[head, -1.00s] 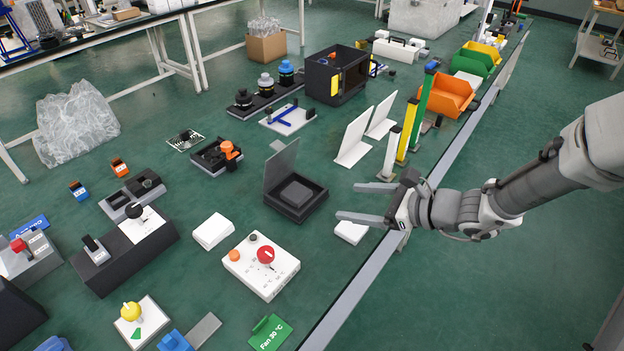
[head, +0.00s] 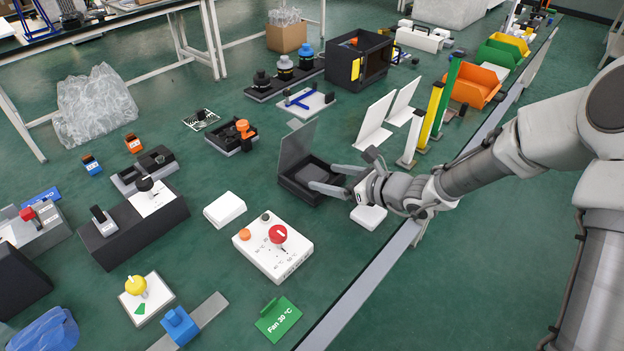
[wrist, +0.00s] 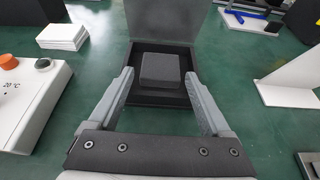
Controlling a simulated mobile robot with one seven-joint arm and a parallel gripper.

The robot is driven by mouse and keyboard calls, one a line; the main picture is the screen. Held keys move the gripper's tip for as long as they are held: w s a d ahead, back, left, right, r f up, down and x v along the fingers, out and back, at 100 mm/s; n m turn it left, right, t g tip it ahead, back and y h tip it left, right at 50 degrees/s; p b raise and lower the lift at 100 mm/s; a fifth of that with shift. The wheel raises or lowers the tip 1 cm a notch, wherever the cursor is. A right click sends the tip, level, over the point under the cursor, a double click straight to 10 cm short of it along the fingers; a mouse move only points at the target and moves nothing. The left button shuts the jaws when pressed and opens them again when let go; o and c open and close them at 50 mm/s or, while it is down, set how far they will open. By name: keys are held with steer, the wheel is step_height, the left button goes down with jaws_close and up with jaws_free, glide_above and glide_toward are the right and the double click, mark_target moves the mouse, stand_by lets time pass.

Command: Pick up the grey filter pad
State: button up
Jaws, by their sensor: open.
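The grey filter pad (wrist: 161,69) is a dark grey square block inside an open black box (wrist: 180,106) with its lid (wrist: 166,22) raised at the back. In the head view the box (head: 292,189) stands near the middle of the green bench, and the pad (head: 313,173) is partly hidden by a finger. My gripper (head: 328,179) is open and reaches over the box from the right.
A white control box (head: 272,248) with a red knob stands in front of the black box. A white block (head: 368,216) lies under my wrist. White upright panels (head: 375,124) and colored posts (head: 431,115) stand behind my gripper. Bare green bench lies left of the black box.

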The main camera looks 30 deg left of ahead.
mark_target(313, 174)
steer(key=b+x, duration=0.1)
steer(key=x, duration=0.3)
steer(key=shift+w+a+f+b, duration=0.1)
steer(key=shift+f+b, duration=0.15)
steer(key=shift+b, duration=0.05)
steer(key=shift+w+a+f, duration=0.1)
steer(key=shift+w+a, duration=0.05)
steer(key=shift+a, duration=0.3)
steer(key=c, duration=1)
steer(key=shift+o, duration=0.2)
steer(key=shift+d, duration=0.1)
